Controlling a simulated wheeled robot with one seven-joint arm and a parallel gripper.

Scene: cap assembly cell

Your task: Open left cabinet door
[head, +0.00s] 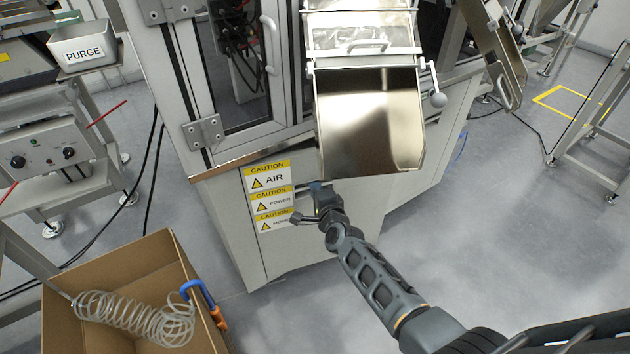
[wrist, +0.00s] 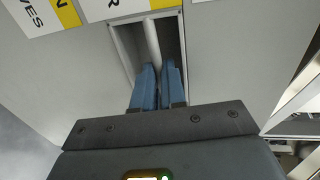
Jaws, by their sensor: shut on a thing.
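The light grey cabinet door (head: 290,255) is in the lower front of the machine and looks shut. It carries yellow and white caution labels (head: 268,178). My gripper (head: 318,187) is at the door front, just right of the labels. In the wrist view, my gripper's blue fingers (wrist: 158,66) reach into a rectangular recess in the panel. A pale bar handle (wrist: 151,38) crosses the recess and runs down between the fingertips. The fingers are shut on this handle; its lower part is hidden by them.
A shiny metal chute (head: 370,120) overhangs the panel just above my gripper. A cardboard box (head: 165,255) with a coiled hose (head: 135,318) stands at lower left. A control stand (head: 45,150) is at left. Open floor (head: 480,240) lies to the right.

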